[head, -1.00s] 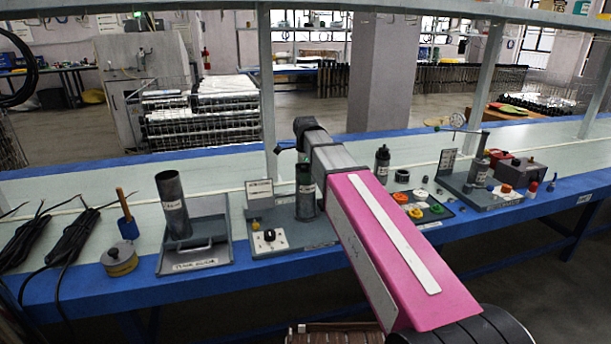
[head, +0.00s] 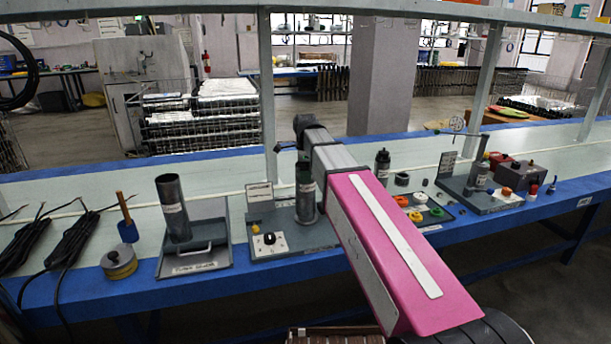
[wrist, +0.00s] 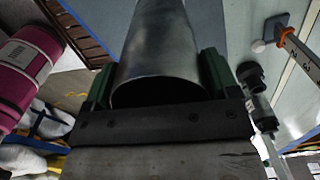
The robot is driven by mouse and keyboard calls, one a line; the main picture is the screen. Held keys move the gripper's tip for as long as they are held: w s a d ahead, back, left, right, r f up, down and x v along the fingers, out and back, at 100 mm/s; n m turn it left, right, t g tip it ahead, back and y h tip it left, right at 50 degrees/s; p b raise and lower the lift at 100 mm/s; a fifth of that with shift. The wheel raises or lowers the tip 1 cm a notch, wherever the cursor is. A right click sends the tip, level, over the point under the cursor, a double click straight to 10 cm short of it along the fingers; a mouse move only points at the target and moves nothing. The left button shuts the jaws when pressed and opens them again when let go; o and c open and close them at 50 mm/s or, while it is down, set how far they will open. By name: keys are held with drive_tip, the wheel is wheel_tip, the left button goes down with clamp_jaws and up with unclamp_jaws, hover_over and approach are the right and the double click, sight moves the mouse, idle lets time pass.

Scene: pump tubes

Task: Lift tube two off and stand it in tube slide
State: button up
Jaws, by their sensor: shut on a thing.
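Tube two (head: 306,200), a dark grey cylinder with a pale label, stands upright on a grey pump base (head: 318,236) in the middle of the bench. My gripper (head: 304,165) is at its upper end, with dark green fingers on it. In the wrist view, my gripper (wrist: 158,85) is shut on the tube (wrist: 162,45), one finger each side. I cannot tell whether its foot touches the base. The tube slide (head: 197,268) appears to be the grey tray to the left, its label hard to read. Another labelled grey tube (head: 173,210) stands in it, leaning slightly.
The pump base carries a black knob on a white plate (head: 269,243) and an upright sign (head: 260,191). A yellow-banded round tin (head: 119,262) and black cables (head: 70,235) lie left of the tray. A black bottle (head: 382,164) and coloured rings (head: 416,216) are to the right.

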wheel_tip(320, 180, up, 18)
idle(3.6)
